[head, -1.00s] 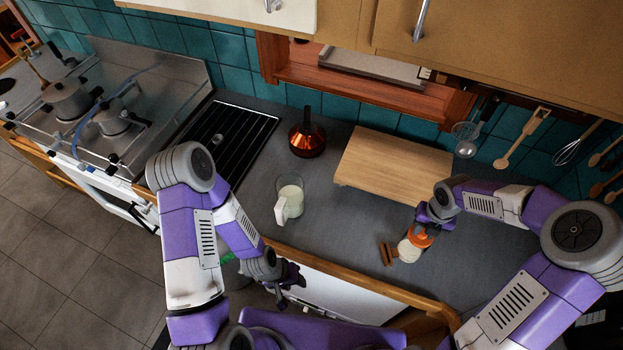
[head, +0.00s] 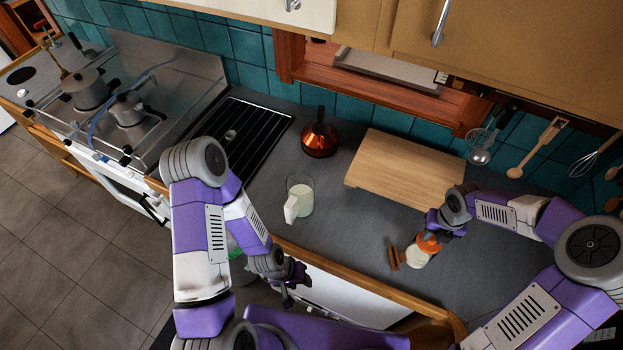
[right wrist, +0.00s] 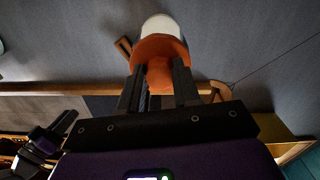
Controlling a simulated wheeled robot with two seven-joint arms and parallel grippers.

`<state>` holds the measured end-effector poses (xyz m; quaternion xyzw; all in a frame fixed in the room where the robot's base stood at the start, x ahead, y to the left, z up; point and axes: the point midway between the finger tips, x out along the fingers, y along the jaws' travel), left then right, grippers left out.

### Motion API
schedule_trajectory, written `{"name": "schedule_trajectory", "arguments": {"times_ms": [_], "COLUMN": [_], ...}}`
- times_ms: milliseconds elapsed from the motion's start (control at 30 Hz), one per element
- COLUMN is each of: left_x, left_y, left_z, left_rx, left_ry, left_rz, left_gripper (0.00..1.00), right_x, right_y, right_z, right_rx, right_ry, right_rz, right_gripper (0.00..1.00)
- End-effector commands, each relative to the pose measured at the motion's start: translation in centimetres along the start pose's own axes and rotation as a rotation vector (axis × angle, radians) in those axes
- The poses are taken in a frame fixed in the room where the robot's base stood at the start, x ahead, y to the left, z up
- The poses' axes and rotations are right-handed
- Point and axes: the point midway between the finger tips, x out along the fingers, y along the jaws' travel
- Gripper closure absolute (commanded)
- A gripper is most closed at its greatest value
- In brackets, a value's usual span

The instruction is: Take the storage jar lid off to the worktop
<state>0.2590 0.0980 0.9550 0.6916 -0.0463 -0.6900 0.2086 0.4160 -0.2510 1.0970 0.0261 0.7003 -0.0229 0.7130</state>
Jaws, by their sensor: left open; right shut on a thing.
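The storage jar (head: 417,257) is pale with an orange lid (head: 430,242) and is on the grey worktop (head: 345,238) near its front edge. In the right wrist view the white jar (right wrist: 160,27) shows beyond the orange lid (right wrist: 160,50). My right gripper (head: 435,228) is shut on the lid, with a dark finger on each side of it in the right wrist view (right wrist: 158,80). The lid and jar look touching; whether the lid is loose cannot be told. My left gripper (head: 290,290) is open and empty, low in front of the worktop edge.
A brown wooden item (head: 394,259) lies just left of the jar. A glass jug (head: 299,196) with white contents, a copper pot (head: 320,138) and a wooden board (head: 404,167) stand on the worktop. Worktop between jug and jar is clear.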

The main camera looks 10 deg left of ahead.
Motion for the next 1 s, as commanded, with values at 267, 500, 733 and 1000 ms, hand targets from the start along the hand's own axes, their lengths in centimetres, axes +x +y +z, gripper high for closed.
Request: {"name": "schedule_trajectory", "arguments": {"times_ms": [267,500,733,1000], "left_x": [0.1,0.1,0.0,0.0], "left_y": [0.0,0.0,0.0,0.0], "left_z": [0.0,0.0,0.0,0.0], "left_rx": [0.0,0.0,0.0,0.0], "left_ry": [0.0,0.0,0.0,0.0], "left_rz": [0.0,0.0,0.0,0.0], "left_gripper": [0.57,0.57,0.57,0.57], "right_x": [0.5,-0.1,-0.8,-1.9], "right_y": [-0.2,-0.2,-0.1,-0.1], "right_z": [-0.6,-0.5,-0.3,-0.1], "right_rx": [0.004,0.005,0.002,0.002], "right_ry": [0.02,0.018,0.01,0.004], "right_rz": [0.0,-0.001,0.0,-0.001], "right_gripper": [1.0,1.0,1.0,1.0]}}
